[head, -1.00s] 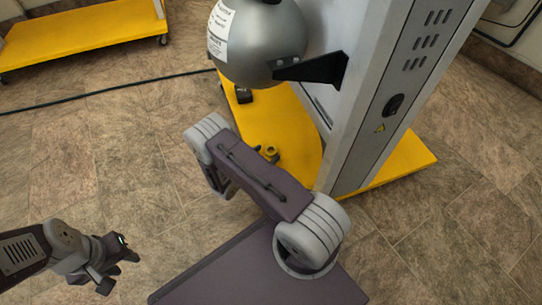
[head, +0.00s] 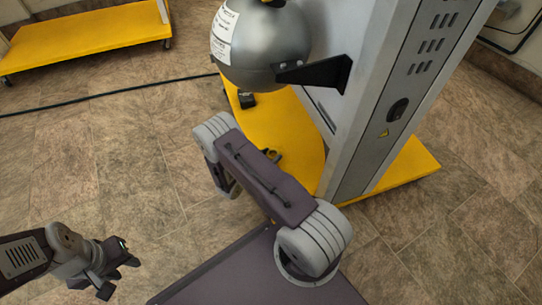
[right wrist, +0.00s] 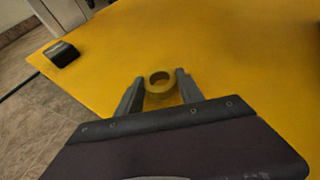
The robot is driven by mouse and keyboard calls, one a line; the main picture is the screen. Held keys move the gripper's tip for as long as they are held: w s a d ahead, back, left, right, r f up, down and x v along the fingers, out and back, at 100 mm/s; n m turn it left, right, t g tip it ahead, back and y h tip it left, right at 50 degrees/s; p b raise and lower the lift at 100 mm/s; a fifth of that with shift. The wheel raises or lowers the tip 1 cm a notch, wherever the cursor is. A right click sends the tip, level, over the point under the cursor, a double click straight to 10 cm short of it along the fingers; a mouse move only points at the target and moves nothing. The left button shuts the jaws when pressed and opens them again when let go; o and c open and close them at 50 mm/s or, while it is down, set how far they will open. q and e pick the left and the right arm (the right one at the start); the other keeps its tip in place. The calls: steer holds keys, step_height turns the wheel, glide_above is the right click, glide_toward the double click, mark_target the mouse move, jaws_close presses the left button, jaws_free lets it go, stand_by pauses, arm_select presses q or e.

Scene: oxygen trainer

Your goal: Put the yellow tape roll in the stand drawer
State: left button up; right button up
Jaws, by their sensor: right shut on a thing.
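The yellow tape roll (right wrist: 160,75) is between the two fingers of my right gripper (right wrist: 158,88) in the right wrist view. The gripper is shut on it, over the yellow base plate (right wrist: 235,60). In the head view the roll (head: 272,154) is small beside my right arm, which hides most of that gripper. The grey stand (head: 385,110) rises from the yellow base. I cannot make out its drawer clearly. My left gripper (head: 120,272) is open and empty over the floor at lower left, far from the roll.
A silver sphere (head: 265,50) on a black bracket (head: 318,72) juts out from the stand above the base. A small black object (right wrist: 62,53) lies on the base. A dark cable (head: 110,92) crosses the tiled floor. Another yellow platform (head: 85,40) stands at upper left.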

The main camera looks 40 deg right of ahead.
mark_target(270, 157)
step_height(270, 157, up, 9)
steer(key=p, duration=0.6)
steer(key=shift+r+p, duration=0.15)
steer(key=shift+p, duration=0.15)
